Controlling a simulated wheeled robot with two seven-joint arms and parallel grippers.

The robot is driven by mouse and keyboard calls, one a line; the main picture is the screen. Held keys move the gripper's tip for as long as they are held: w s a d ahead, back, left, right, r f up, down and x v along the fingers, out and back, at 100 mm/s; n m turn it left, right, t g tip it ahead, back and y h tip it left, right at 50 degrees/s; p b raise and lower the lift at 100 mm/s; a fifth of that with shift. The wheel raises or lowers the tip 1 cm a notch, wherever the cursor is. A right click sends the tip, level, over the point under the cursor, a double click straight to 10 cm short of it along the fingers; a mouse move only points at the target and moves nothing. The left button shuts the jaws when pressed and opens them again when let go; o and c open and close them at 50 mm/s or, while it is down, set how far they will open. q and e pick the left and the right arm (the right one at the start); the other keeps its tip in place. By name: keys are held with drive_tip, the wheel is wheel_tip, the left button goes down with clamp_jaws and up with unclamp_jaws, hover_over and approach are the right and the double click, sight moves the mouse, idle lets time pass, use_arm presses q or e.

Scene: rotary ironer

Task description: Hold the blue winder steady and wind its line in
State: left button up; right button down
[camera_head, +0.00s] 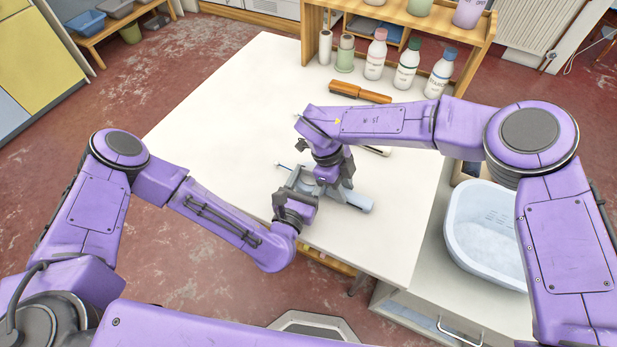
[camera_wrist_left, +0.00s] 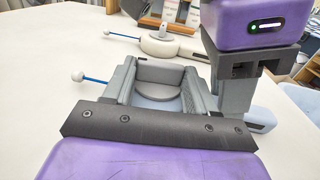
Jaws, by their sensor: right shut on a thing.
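The blue winder (camera_head: 358,201) lies on the white table near its front edge, its pale blue handle pointing right. In the left wrist view its handle end (camera_wrist_left: 262,122) shows beyond my right gripper. Its blue line with a white bead (camera_wrist_left: 78,77) sticks out to the left. My right gripper (camera_head: 340,187) is shut on the winder from above; its fingers (camera_wrist_left: 232,92) hide the gripped part. My left gripper (camera_head: 299,182) is open at the winder's left part. Its two fingers (camera_wrist_left: 160,85) stand apart, with a grey round part between them. Whether they touch the winder is unclear.
A white winder (camera_wrist_left: 163,45) with its own blue line lies just behind. An orange-brown handled thing (camera_head: 360,92) lies farther back. A pale blue basin (camera_head: 485,235) stands right of the table. The table's left part is clear.

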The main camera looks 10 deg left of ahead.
use_arm(q)
drive_tip(key=shift+c, duration=1.3)
drive_tip(key=shift+a+h, duration=0.1)
drive_tip(key=shift+h, duration=0.2)
drive_tip(key=m+g+h, duration=0.1)
drive_tip(key=h, duration=0.1)
drive_tip(key=m+g+h, duration=0.1)
drive_tip(key=m+h, duration=0.1)
drive_tip(key=m+g+h, duration=0.1)
drive_tip(key=m+h, duration=0.1)
drive_tip(key=shift+w+a+r, duration=0.1)
drive_tip(key=shift+w+a, duration=0.2)
drive_tip(key=shift+a, duration=0.1)
drive_tip(key=m+g+h, duration=0.4)
drive_tip(key=g, duration=0.1)
drive_tip(key=shift+w+a+h, duration=0.25)
drive_tip(key=shift+w+h, duration=0.05)
drive_tip(key=shift+h, duration=0.1)
drive_tip(key=shift+w+a+m+g+h, duration=0.15)
drive_tip(key=shift+m+g+h, duration=0.35)
drive_tip(key=shift+m+g, duration=0.55)
drive_tip(key=shift+w+m+g+h, duration=0.15)
drive_tip(key=shift+m+g+h, duration=0.45)
drive_tip(key=shift+g, duration=0.85)
drive_tip(key=o, duration=0.8)
